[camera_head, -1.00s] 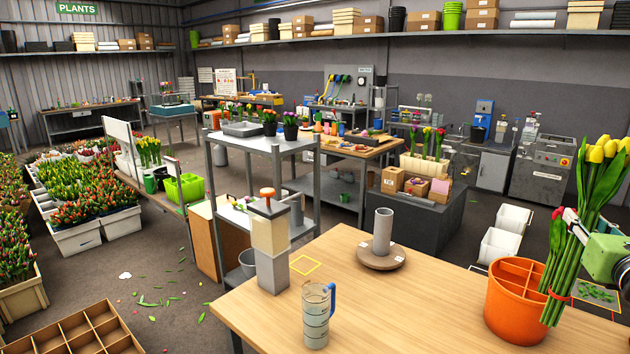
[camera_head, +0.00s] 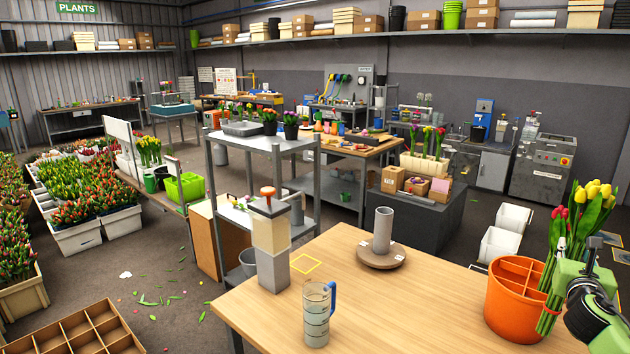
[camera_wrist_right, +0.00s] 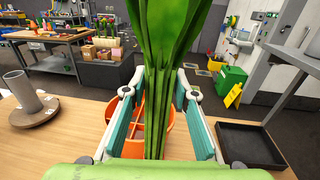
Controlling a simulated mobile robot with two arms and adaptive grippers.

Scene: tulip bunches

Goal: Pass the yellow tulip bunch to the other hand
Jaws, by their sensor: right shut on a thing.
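The yellow tulip bunch (camera_head: 597,192) is upright at the right edge of the head view, its stems beside the orange divided pot (camera_head: 508,302). My right gripper (camera_head: 562,250) is shut on the bunch. In the right wrist view the green stems (camera_wrist_right: 156,125) run between the two fingers of the right gripper (camera_wrist_right: 160,93), with the orange pot (camera_wrist_right: 130,145) behind them. Red tulip heads (camera_head: 559,213) show left of the yellow ones; I cannot tell whether they belong to this bunch. My left gripper is not in view.
A black tray (camera_wrist_right: 250,147) lies on the right. The table's middle is clear.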

